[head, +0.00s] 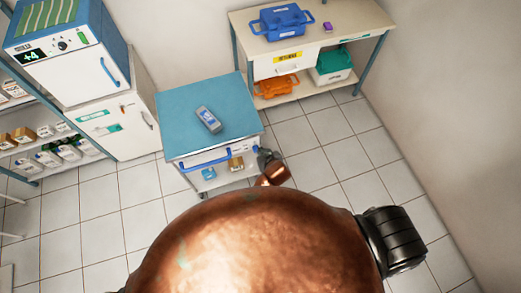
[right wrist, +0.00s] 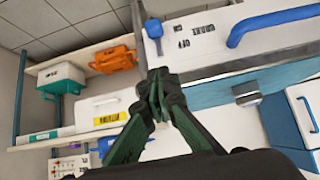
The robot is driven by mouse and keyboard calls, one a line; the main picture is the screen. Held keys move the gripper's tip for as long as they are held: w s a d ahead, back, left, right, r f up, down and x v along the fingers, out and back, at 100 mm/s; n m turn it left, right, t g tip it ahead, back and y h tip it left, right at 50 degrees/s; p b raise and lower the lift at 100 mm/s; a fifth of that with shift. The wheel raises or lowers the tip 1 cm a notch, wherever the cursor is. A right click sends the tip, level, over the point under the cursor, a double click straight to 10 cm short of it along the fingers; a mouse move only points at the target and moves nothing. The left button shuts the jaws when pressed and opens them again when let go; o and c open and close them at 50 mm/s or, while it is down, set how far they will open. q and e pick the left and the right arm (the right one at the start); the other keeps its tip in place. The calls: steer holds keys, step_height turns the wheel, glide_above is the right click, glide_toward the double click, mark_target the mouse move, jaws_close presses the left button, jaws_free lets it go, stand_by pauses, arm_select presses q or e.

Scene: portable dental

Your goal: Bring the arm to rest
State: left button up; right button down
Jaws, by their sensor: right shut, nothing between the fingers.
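My right gripper (head: 265,157) is beside the right front corner of the blue-topped cart (head: 180,120), close to its front. In the right wrist view my right gripper (right wrist: 158,84) has its green fingers together with nothing between them. The cart's white front (right wrist: 200,40) fills the area beyond the fingers. I cannot tell whether the gripper touches the cart. My left gripper is not in view.
A grey handheld device (head: 208,119) lies on the cart top. A shelf table (head: 300,50) with a blue case (head: 280,22) and an orange case (head: 276,87) stands behind. A white cabinet (head: 122,125) is at the left. Tiled floor (head: 345,140) is clear at the right.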

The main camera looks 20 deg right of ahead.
steer(key=shift+f, duration=0.1)
stand_by(0.4)
steer(key=s+d+f+g+b, duration=0.1)
steer(key=s+d+f, duration=0.1)
steer(key=s+f, duration=0.5)
steer(key=s+d+f+n+g, duration=0.15)
steer(key=s+f, duration=0.25)
steer(key=f, duration=0.7)
steer(key=s+d+f+g+b, duration=0.1)
steer(key=s+d+f+g, duration=0.15)
steer(key=s+f, duration=0.45)
steer(key=s+d+f+g, duration=0.1)
steer(key=s+d+f, duration=0.2)
steer(key=s+f, duration=0.3)
steer(key=s+d+f+g+b, duration=0.1)
steer(key=s+d+f, duration=0.3)
steer(key=s, duration=0.9)
steer(key=s+d+f+g+b, duration=0.1)
steer(key=s+d+f, duration=0.3)
steer(key=s+f, duration=0.4)
steer(key=shift+s+d+f+h, duration=0.25)
steer(key=shift+s+h, duration=0.05)
steer(key=shift+s, duration=0.95)
steer(key=shift+m, duration=0.25)
